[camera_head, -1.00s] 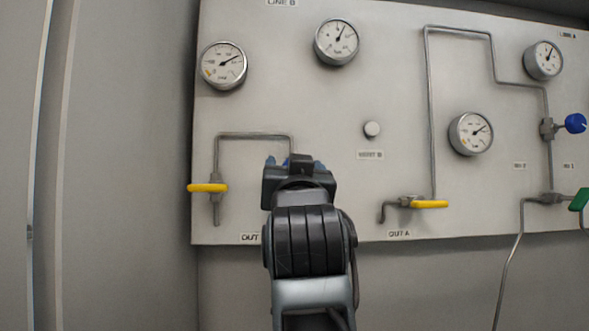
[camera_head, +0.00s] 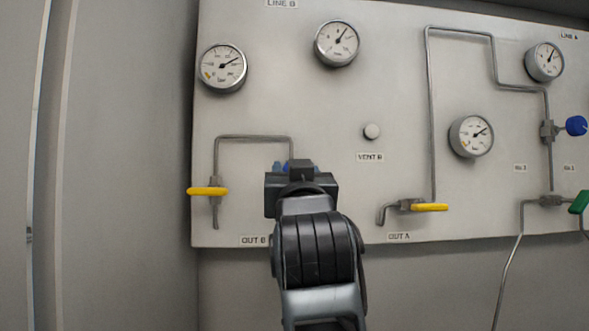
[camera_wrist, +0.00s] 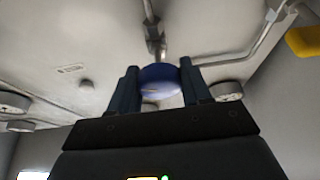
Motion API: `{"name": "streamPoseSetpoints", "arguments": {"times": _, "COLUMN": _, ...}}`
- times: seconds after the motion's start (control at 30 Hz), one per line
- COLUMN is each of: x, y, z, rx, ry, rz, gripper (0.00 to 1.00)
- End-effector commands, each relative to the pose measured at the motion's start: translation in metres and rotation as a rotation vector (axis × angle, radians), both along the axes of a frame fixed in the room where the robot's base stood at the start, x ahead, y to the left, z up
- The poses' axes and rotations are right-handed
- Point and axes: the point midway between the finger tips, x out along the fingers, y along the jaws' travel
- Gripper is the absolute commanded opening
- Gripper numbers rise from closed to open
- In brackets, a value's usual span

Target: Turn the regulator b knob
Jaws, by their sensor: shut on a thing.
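The regulator b knob is a round blue knob (camera_wrist: 160,80) in the wrist view, at the end of a grey pipe fitting on the panel. My gripper (camera_wrist: 160,88) has one dark finger on each side of the knob and is shut on it. In the head view my gripper (camera_head: 301,172) is up against the panel below the bent pipe of line B. It hides almost all of the knob there; only small bits of blue show beside the wrist.
The light grey panel (camera_head: 330,110) carries several round gauges. A yellow OUT B handle (camera_head: 207,191) is to the left of my gripper and a yellow OUT A handle (camera_head: 429,207) to the right. A VENT B button (camera_head: 372,131) is above right. Another blue knob (camera_head: 576,125) and a green handle (camera_head: 580,201) are far right.

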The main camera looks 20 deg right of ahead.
Motion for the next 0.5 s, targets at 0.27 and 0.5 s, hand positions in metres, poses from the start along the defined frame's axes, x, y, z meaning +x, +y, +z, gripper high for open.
{"name": "streamPoseSetpoints", "arguments": {"times": 0.27, "x": 0.0001, "y": -0.0017, "z": 0.0034, "rx": -0.176, "ry": 0.061, "rz": -0.003, "gripper": 0.17}}
{"name": "streamPoseSetpoints", "arguments": {"times": 0.5, "x": 0.0000, "y": -0.0013, "z": 0.0022, "rx": -0.307, "ry": 0.103, "rz": -0.001, "gripper": 0.17}}
